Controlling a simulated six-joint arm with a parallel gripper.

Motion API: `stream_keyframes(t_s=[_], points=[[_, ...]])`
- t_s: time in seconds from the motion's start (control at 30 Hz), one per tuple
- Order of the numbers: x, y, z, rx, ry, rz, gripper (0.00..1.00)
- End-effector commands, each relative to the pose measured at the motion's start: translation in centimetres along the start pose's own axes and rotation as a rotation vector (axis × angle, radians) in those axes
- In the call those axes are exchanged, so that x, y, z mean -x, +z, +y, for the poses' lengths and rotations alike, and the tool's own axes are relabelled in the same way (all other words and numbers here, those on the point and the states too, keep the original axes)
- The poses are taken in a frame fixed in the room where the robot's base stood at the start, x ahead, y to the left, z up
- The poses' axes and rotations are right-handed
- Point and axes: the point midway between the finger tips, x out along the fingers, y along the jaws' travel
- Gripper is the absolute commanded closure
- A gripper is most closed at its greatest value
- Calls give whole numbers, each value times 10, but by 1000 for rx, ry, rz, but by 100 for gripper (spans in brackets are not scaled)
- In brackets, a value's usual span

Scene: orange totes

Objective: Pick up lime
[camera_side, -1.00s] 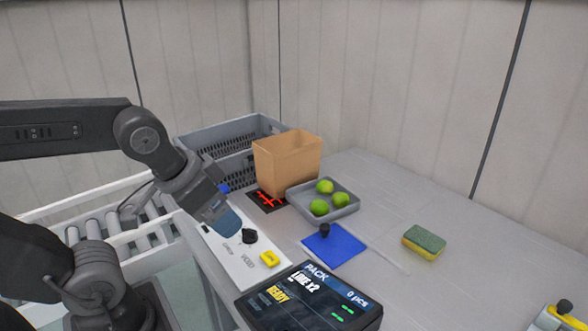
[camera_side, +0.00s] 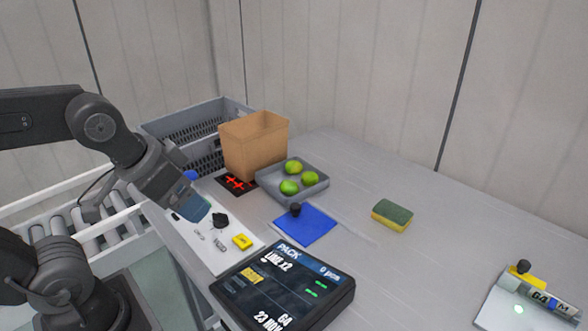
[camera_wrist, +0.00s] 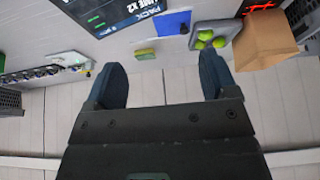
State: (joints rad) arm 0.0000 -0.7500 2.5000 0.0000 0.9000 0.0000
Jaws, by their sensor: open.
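Three green limes sit in a grey tray (camera_side: 318,193) on the table in the side view: a back lime (camera_side: 293,167), a right lime (camera_side: 310,178) and a front lime (camera_side: 289,187). In the wrist view the limes (camera_wrist: 205,36) show small near the top. My gripper (camera_side: 197,207) is left of the tray in the side view, above the white panel and apart from the limes. In the wrist view my gripper (camera_wrist: 160,82) has its two fingers spread with nothing between them.
A cardboard box (camera_side: 254,147) stands directly behind the tray, with a grey crate (camera_side: 165,128) beyond. A blue mat (camera_side: 306,228), a pack display (camera_side: 283,285) and a sponge (camera_side: 392,215) lie nearer.

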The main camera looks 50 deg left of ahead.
Motion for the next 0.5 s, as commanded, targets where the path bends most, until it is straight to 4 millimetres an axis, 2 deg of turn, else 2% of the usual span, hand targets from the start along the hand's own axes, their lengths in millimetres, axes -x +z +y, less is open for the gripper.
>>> stream_keyframes(t_s=[0.03, 0.2, 0.4, 0.5], points=[[0, 0, 0, 0, 0, 0, 23], [0, 0, 0, 0, 0, 0, 37], [0, -1, 0, 2, 0, 0, 37], [2, -11, -2, 27, -4, -6, 37]])
